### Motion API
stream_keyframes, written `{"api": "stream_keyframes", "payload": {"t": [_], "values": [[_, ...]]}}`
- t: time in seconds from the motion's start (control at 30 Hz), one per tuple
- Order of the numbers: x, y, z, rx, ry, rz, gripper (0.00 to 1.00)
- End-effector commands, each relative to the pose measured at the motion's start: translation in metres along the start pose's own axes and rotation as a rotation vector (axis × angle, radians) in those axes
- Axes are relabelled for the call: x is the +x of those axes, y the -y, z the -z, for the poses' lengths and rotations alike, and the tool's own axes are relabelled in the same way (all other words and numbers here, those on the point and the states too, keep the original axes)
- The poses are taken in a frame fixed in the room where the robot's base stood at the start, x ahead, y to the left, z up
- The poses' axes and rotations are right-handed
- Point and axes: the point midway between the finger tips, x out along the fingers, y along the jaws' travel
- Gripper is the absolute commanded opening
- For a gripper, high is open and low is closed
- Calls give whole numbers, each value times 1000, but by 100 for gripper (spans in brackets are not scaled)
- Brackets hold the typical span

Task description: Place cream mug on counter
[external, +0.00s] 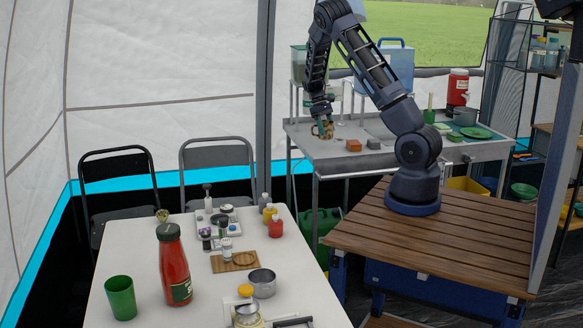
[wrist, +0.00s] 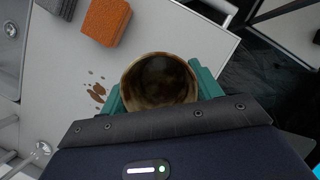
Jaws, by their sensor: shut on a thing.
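The cream mug (wrist: 160,80) sits between the two green fingers of my gripper (wrist: 160,92) in the wrist view. I look down into its brown, stained inside. My gripper is shut on it. In the external view the mug (external: 322,130) shows small at the end of my hanging arm, by the left end of the grey counter (external: 333,148). In the wrist view the mug is over the pale counter top (wrist: 60,85), near its edge. I cannot tell whether its base touches the surface.
An orange sponge (wrist: 106,22) and a grey block lie on the counter close to the mug, with brown stains (wrist: 97,92) beside it. A green plate (external: 476,132) and a pot are at the counter's right. A white table (external: 140,262) with a red bottle (external: 174,265) stands at front left.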

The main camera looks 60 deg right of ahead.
Motion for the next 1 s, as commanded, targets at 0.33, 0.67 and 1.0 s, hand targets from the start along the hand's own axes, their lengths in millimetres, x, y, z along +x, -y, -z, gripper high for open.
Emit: {"api": "stream_keyframes", "payload": {"t": [0.33,0.67,1.0], "values": [[29,-1,11,1,4,0,40],[42,-1,17,0,0,0,40],[44,-1,18,0,0,0,85]]}}
